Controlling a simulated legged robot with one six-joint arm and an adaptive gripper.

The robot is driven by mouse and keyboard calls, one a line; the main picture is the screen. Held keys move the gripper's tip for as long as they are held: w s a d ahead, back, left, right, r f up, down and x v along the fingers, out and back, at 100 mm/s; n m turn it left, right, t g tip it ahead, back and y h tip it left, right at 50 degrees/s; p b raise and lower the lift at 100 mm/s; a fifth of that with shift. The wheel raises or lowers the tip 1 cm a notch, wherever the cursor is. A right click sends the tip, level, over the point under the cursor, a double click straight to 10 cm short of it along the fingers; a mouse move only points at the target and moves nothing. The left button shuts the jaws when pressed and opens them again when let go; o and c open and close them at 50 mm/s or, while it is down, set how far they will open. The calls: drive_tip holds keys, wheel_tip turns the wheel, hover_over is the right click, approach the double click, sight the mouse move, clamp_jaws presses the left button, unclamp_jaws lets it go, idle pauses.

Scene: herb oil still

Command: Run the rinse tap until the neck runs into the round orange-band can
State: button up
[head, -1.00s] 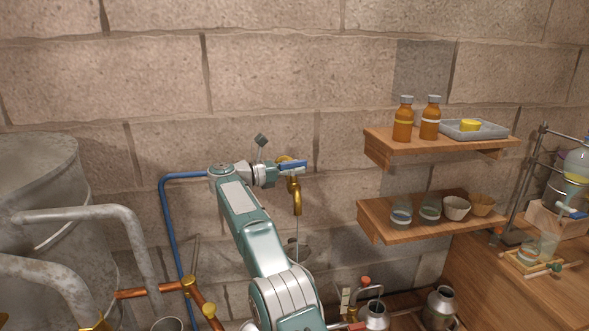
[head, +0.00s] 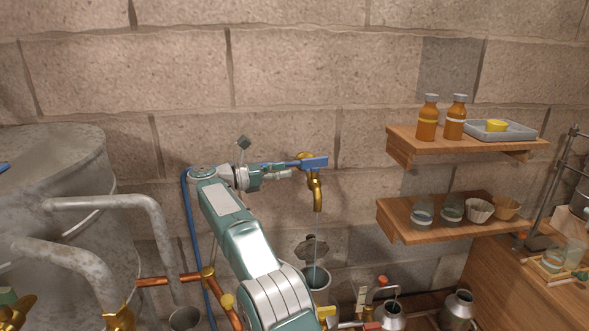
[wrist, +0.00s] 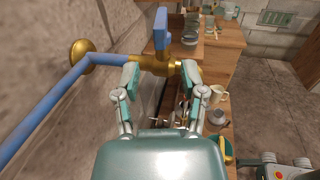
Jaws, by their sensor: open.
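The brass rinse tap (head: 316,190) juts from the block wall with its spout down and a blue lever (head: 313,162). My gripper (head: 280,172) is beside it on the left. In the wrist view its open fingers (wrist: 160,76) are on either side of the brass body (wrist: 155,64), with the blue lever (wrist: 161,28) beyond; contact cannot be told. A grey round can (head: 318,282) stands below the spout, partly behind my arm. A thin pale streak (head: 315,262) shows over it; whether it is running water is unclear. No orange band is visible on it.
Two wooden shelves (head: 440,228) with bottles and cups are on the right. A large metal still (head: 60,170) with pipes (head: 100,203) stands on the left. Metal cans (head: 392,315) are low at right. A blue pipe (wrist: 50,95) runs to the tap.

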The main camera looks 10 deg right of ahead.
sight(308, 165)
drive_tip(key=shift+s+a, duration=0.1)
drive_tip(key=shift+a, duration=0.3)
